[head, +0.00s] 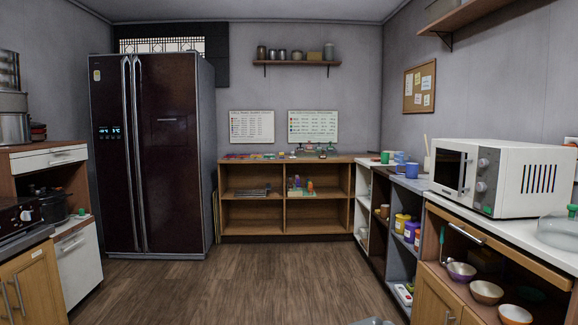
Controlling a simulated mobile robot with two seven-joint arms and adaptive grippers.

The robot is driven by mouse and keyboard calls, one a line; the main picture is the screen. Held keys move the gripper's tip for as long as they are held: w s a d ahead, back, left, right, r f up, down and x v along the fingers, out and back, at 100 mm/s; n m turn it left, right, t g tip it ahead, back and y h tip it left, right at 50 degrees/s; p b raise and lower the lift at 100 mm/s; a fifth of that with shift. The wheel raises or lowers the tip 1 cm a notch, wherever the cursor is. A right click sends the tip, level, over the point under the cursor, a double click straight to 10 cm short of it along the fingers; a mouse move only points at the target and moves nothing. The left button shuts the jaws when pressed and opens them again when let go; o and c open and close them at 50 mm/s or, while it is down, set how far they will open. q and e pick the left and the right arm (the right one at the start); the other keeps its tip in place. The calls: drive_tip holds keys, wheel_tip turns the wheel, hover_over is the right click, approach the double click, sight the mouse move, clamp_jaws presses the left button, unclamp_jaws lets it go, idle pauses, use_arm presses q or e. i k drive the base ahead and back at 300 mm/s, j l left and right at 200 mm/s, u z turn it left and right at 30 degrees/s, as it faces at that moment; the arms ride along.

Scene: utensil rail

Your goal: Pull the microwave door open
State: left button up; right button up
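The white microwave (530,180) stands on the white counter at the right. Its door (446,168), with a dark window, is on the face turned to the left and looks shut. A vertical handle (466,172) runs down the door beside two round grey knobs. Neither of my grippers can be made out. A small pale grey shape shows at the very bottom edge, too cut off to identify.
The wooden floor (240,290) is clear in the middle. Blue mugs (412,170) stand left of the microwave, and a clear lidded dish (558,232) is in front of it at right. Bowls (487,291) sit on the shelf below. A dark fridge (165,150) stands at left.

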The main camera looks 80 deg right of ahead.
sight(447, 160)
drive_tip(key=z, duration=3.85)
drive_tip(key=i+j+z, duration=0.1)
drive_tip(key=j+z, duration=0.15)
drive_tip(key=i+j+z, duration=0.1)
drive_tip(key=j+z, duration=0.45)
drive_tip(key=j, duration=0.15)
drive_tip(key=i+j+z, duration=0.1)
drive_tip(key=j, duration=0.5)
drive_tip(key=j+z, duration=0.15)
drive_tip(key=j, duration=0.4)
